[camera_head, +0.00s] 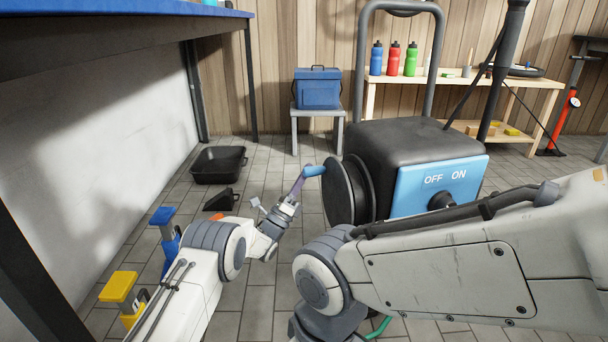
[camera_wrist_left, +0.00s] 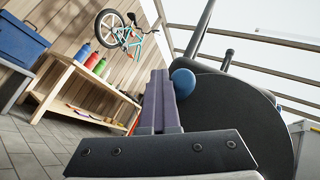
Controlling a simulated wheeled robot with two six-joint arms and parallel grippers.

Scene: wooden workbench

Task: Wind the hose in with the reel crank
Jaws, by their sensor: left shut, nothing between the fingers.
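The reel's black round disc (camera_head: 340,191) sits on the left side of a black-topped machine (camera_head: 400,142) with a blue OFF/ON panel (camera_head: 437,178). The blue crank handle (camera_head: 315,171) sticks out leftward from the disc. My left gripper (camera_head: 301,177) is shut and empty, its fingertips close to the handle's outer end. In the left wrist view, the shut fingers (camera_wrist_left: 158,85) stand just left of the handle's round blue end (camera_wrist_left: 184,83). I cannot tell whether they touch. A piece of green hose (camera_head: 379,328) shows low, mostly hidden by my right arm. My right gripper is out of view.
A black tray (camera_head: 219,166) lies on the tiled floor, with blue (camera_head: 163,217) and yellow (camera_head: 119,287) objects nearer me. A blue box (camera_head: 317,89) rests on a stool behind. A wooden bench (camera_head: 450,80) holds bottles. A blue-topped table (camera_head: 120,12) is at left.

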